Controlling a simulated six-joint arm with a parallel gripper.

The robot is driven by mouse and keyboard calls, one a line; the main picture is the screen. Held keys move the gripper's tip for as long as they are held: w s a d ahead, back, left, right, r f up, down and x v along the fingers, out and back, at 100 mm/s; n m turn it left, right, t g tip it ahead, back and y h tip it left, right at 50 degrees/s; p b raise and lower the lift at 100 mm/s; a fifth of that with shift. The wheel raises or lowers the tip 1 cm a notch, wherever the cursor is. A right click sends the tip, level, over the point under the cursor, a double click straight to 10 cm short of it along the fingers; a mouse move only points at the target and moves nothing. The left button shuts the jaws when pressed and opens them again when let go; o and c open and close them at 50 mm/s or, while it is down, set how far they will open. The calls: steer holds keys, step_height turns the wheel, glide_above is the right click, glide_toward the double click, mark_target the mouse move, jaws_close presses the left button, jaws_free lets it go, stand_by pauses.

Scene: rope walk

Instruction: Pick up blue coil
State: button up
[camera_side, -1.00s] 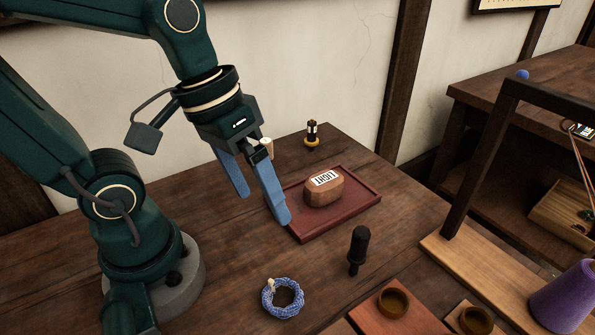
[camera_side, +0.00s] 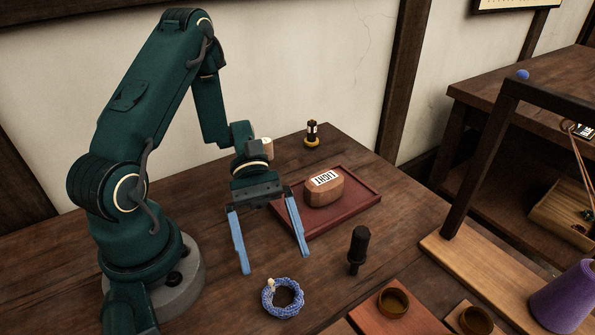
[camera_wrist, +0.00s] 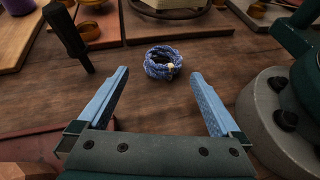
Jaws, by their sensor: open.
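The blue coil (camera_side: 283,310) is a small ring of blue rope with a pale tie, lying flat on the wooden table near the front. It also shows in the wrist view (camera_wrist: 160,71), beyond the fingertips and roughly centred between them. My gripper (camera_side: 277,264) is open and empty, with its blue fingers spread wide and pointing down. It is above the table, on the wall side of the coil and apart from it. In the wrist view my gripper (camera_wrist: 160,73) shows both fingers, one on each side of the coil's line.
A dark red tray (camera_side: 367,198) holds a brown block labelled LIGHT (camera_side: 324,189). A black-handled tool (camera_side: 358,250) stands right of the coil. Small brown bowls (camera_side: 393,302) sit on boards at front right, near a purple cone (camera_side: 567,300). Bare table surrounds the coil.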

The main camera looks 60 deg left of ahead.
mark_target(277, 276)
steer(key=shift+s+f+n+h, duration=0.35)
steer(key=shift+n+h, duration=0.05)
steer(key=shift+x, duration=2.5)
steer(key=shift+c, duration=0.3)
steer(key=c, duration=1.3)
steer(key=shift+r, duration=0.1)
